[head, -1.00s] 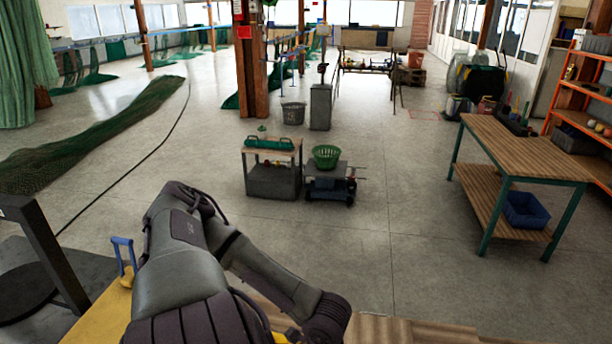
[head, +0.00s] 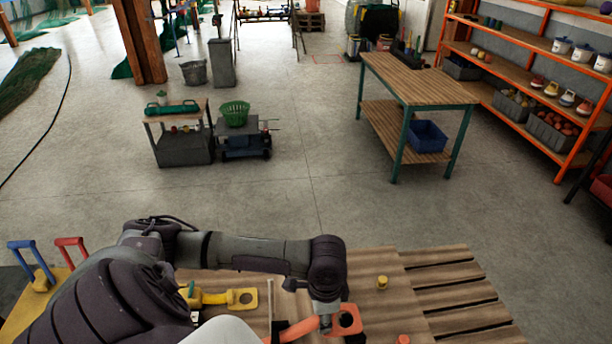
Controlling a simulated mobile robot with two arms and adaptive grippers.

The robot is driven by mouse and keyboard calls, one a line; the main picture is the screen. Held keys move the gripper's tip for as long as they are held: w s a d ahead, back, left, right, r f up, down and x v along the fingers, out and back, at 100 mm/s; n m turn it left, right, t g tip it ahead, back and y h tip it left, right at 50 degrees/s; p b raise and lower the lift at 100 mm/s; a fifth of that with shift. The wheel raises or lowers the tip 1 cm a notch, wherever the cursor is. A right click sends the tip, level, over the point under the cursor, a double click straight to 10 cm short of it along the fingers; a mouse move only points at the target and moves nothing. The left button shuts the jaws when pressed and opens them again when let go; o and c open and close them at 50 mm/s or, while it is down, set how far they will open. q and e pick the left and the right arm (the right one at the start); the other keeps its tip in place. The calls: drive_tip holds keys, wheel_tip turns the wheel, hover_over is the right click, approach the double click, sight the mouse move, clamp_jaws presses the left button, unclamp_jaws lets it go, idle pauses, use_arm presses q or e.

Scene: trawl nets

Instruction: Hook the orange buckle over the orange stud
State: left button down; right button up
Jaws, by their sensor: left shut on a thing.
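The orange buckle (head: 347,320), a flat square plate with a hole, is at the bottom of the head view, at the end of an orange strap (head: 293,331). My left gripper (head: 326,318) reaches down from the wrist and is shut on the orange buckle at its strap end. An orange stud (head: 403,339) shows at the bottom edge, right of the buckle and apart from it; its lower part is cut off. My right gripper is not in view.
A yellow buckle (head: 242,299) on a yellow strap lies on the slatted wooden table (head: 430,268). A yellow stud (head: 382,283) stands beyond the orange one. Blue (head: 28,256) and red (head: 70,246) handles stand at the left. Open slats lie at the right.

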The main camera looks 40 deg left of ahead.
use_arm(q)
drive_tip(key=w+d, duration=1.2)
drive_tip(key=w, duration=0.3)
wheel_tip(320, 180, down, 15)
drive_tip(key=b, duration=1.4)
drive_tip(key=shift+a+f, duration=0.15)
drive_tip(key=shift+f, duration=0.05)
wheel_tip(320, 180, down, 3)
drive_tip(key=shift+r+b, duration=0.1)
drive_tip(key=shift+b, duration=0.45)
drive_tip(key=shift+f+b, duration=0.35)
drive_tip(key=shift+f, duration=0.6)
drive_tip(key=c, duration=0.6)
unclamp_jaws()
